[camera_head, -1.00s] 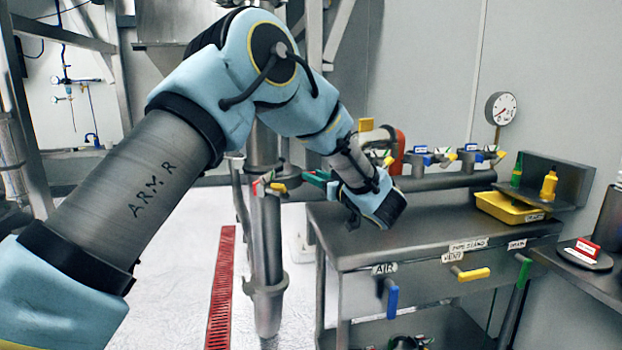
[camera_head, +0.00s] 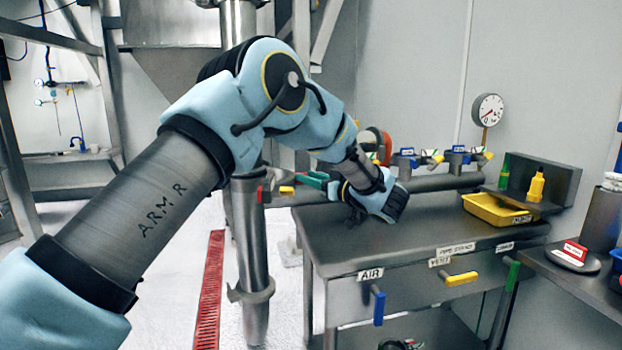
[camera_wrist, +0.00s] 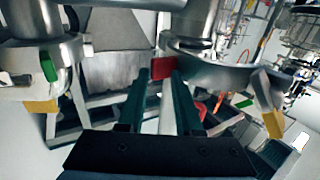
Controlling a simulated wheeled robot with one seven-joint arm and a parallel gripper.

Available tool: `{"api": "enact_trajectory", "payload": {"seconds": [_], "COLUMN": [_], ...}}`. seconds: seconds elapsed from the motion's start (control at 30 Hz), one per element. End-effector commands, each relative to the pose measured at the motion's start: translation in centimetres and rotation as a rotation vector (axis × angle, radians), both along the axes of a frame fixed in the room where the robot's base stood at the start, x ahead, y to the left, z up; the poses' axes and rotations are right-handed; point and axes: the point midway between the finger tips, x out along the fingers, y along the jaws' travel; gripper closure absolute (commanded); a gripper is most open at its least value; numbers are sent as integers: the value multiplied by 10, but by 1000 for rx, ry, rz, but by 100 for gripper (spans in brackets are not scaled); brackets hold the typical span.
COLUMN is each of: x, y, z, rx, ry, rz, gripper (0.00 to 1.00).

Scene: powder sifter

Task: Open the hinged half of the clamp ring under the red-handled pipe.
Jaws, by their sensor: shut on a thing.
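A steel clamp ring (camera_wrist: 225,76) shows at the right of the wrist view, below a vertical pipe (camera_wrist: 195,22). A red tab (camera_wrist: 163,67) sits at its near left side and a yellow handle (camera_wrist: 273,122) hangs at its right. My gripper (camera_wrist: 164,78) has its two dark green fingers closed on the red tab. In the head view my gripper (camera_head: 314,181) reaches left from above the table toward the steel column, where a red piece (camera_head: 264,192) and a yellow handle (camera_head: 287,190) show. My arm hides much of the ring there, so I cannot tell how far it is open.
Another steel fitting (camera_wrist: 40,55) with green and yellow handles stands at the left of the wrist view. The steel table (camera_head: 400,236) has valve handles along its front. A yellow tray (camera_head: 492,210) sits at its back right. A red floor grating (camera_head: 211,290) runs left of the column.

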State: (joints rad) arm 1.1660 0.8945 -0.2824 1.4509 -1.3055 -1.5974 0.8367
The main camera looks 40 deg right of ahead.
Motion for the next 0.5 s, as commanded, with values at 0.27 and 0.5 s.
{"api": "enact_trajectory", "payload": {"seconds": [0.27,0.5], "x": [13,13], "y": [6,6], "z": [5,5], "rx": [-3,-3], "ry": [-13,-13], "rz": [18,18], "gripper": [100,56]}}
